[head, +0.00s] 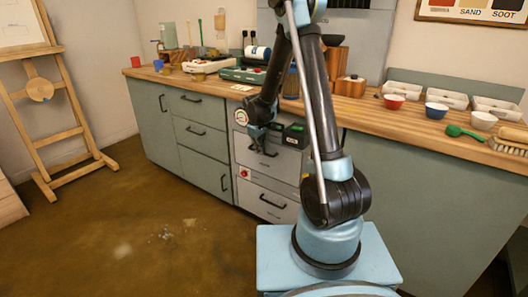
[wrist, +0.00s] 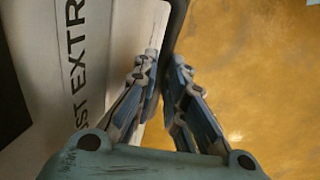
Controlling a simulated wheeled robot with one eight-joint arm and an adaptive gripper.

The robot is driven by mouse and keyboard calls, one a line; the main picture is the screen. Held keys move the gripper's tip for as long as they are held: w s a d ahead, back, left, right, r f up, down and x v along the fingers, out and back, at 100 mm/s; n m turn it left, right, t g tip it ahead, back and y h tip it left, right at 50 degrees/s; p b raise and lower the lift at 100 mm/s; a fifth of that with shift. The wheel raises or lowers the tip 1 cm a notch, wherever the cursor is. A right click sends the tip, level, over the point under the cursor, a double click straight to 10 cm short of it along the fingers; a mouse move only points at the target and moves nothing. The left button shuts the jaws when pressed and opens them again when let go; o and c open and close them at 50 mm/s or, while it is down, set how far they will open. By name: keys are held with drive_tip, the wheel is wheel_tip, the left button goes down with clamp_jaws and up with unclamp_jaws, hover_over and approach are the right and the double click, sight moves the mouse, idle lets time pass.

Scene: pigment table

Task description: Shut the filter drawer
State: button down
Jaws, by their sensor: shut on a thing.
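A pale dust extraction unit (head: 264,176) is built into the bench front, with an upper drawer and a lower drawer (head: 262,195). My gripper (head: 259,147) is low in front of the upper drawer, near its dark handle. In the wrist view, my gripper's fingers (wrist: 165,58) close around a dark strip (wrist: 176,22), seemingly the handle, beside a white panel (wrist: 95,40) with black lettering. My fingers hide much of the grip. I cannot tell from these views how far the drawer stands out.
Green-grey cabinets (head: 200,138) flank the unit under a wooden worktop (head: 430,124). Bowls, trays and a brush (head: 510,140) stand on its right side. A wooden easel (head: 62,110) stands at the left.

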drive_tip(key=shift+w+d, duration=0.2)
drive_tip(key=shift+w, duration=0.1)
drive_tip(key=c, duration=1.7)
unclamp_jaws()
drive_tip(key=shift+d, duration=0.1)
drive_tip(key=shift+o, duration=0.2)
drive_tip(key=shift+s, duration=0.1)
drive_tip(key=shift+r, duration=0.25)
wheel_tip(320, 180, up, 11)
drive_tip(key=s+a, duration=0.1)
drive_tip(key=shift+s+a, duration=0.3)
drive_tip(key=shift+s, duration=0.1)
